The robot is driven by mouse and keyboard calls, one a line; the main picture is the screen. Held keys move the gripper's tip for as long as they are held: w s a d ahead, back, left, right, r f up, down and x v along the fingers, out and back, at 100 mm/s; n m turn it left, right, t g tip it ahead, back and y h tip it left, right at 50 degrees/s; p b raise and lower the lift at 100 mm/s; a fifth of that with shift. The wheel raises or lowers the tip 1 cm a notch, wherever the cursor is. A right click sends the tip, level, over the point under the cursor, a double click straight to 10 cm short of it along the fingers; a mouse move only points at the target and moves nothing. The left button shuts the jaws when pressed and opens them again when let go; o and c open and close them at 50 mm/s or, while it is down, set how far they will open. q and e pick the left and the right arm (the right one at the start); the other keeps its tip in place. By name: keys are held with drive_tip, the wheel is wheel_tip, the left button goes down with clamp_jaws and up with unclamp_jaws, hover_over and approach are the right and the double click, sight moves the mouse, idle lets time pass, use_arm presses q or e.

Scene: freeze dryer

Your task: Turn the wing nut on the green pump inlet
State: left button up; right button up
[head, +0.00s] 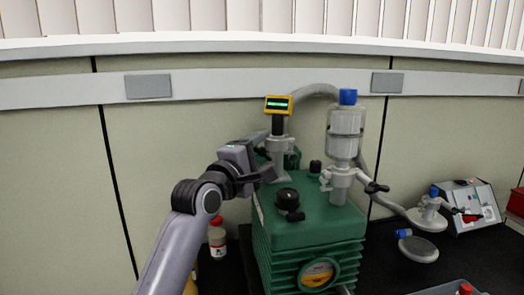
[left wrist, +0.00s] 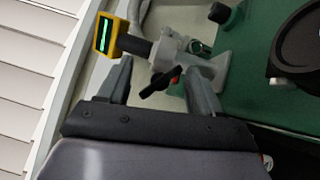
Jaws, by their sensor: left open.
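The green pump (head: 308,225) stands on the dark bench, and part of its top also shows in the left wrist view (left wrist: 250,95). Its grey inlet fitting (head: 281,146) carries a black-and-yellow gauge (head: 278,105). In the left wrist view a black wing nut (left wrist: 160,82) sits on the inlet clamp (left wrist: 172,55), tilted across the gap between my fingers. My left gripper (head: 264,163) is open beside the inlet. Its fingers (left wrist: 160,75) lie either side of the wing nut, with no clear contact. In the head view my gripper crowds the wing nut's area. My right gripper is not in view.
A black knob (head: 288,198) is on the pump top. A bottle (head: 217,238) stands left of the pump. The wall is close behind.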

use_arm(q)
drive_tip(key=shift+w+d, duration=0.1)
drive_tip(key=shift+w, duration=0.05)
clamp_jaws()
idle(1.4)
unclamp_jaws()
drive_tip(key=b+v, duration=0.1)
drive_tip(key=v, duration=0.6)
idle(0.4)
